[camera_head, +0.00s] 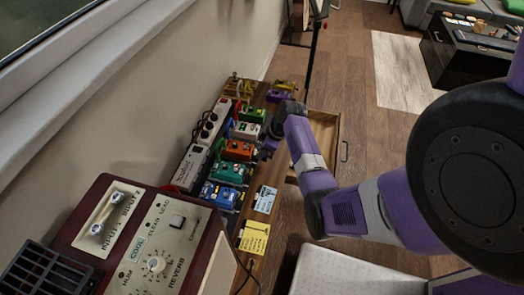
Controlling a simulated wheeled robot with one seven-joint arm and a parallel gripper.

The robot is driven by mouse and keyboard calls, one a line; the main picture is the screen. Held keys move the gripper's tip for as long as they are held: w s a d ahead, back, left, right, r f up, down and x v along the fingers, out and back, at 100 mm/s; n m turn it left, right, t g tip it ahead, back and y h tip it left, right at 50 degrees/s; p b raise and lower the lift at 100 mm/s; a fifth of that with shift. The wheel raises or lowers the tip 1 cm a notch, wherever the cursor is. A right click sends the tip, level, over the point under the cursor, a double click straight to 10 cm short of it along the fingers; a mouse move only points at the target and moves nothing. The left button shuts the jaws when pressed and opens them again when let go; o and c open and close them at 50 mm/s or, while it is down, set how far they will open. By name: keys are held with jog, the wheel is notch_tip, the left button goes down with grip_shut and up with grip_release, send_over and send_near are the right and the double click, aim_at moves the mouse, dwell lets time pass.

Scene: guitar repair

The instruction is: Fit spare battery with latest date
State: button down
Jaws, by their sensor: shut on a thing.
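My gripper (266,152) is low over the bench at the right side of the orange pedal (239,150). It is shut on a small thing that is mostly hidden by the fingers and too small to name. I cannot tell whether it touches the pedal. A row of pedals runs along the bench: a white one (245,131), a dark green one (252,115), a teal one (229,173) and a blue one (221,196). No battery or date can be made out.
An open wooden drawer (335,122) juts out right of the bench, behind my arm. A pale blue card (265,199) and a yellow note (254,237) lie on the bench's near part. Power strips (190,167) run along the wall. A red amplifier (150,245) fills the lower left.

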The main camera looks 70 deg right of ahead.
jog(key=c, duration=1.1)
grip_release()
jog(key=o, duration=0.4)
jog(key=shift+r+p, duration=3.7)
jog(key=shift+r, duration=0.35)
